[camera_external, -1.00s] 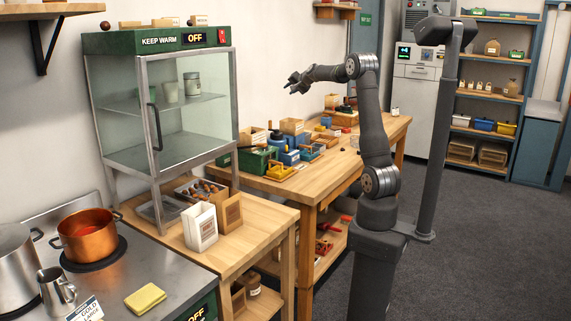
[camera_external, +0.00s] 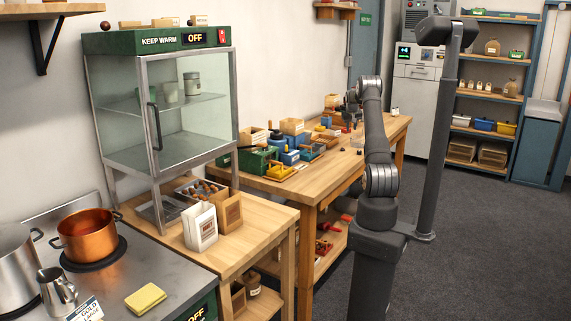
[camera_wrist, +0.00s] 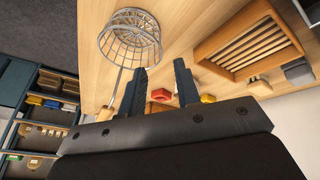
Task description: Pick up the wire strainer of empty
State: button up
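The wire strainer (camera_wrist: 128,40) lies on the wooden workbench in the wrist view, a round wire basket with a thin handle (camera_wrist: 113,92) running down towards my gripper. The basket looks empty. My gripper (camera_wrist: 158,72) is open, its two dark fingers apart with bare wood and a red block showing between them. The strainer's basket is beyond the fingertips and to their left; the handle passes left of the left finger. I cannot make out the strainer there.
A slatted wooden tray (camera_wrist: 240,38) lies right of the strainer. A red block (camera_wrist: 161,95) and a yellow piece (camera_wrist: 208,98) lie near the fingers. The bench's near end (camera_external: 270,185) holds crowded boxes and tools. A shelf unit (camera_wrist: 45,110) stands beyond the bench edge.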

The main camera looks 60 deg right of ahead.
aim_at(351, 139)
jog(key=x, duration=0.4)
jog(key=shift+w+d+f, duration=0.1)
jog(key=shift+f, duration=0.15)
jog(key=shift+x, duration=2.6)
jog(key=shift+c, duration=0.4)
grip_shut()
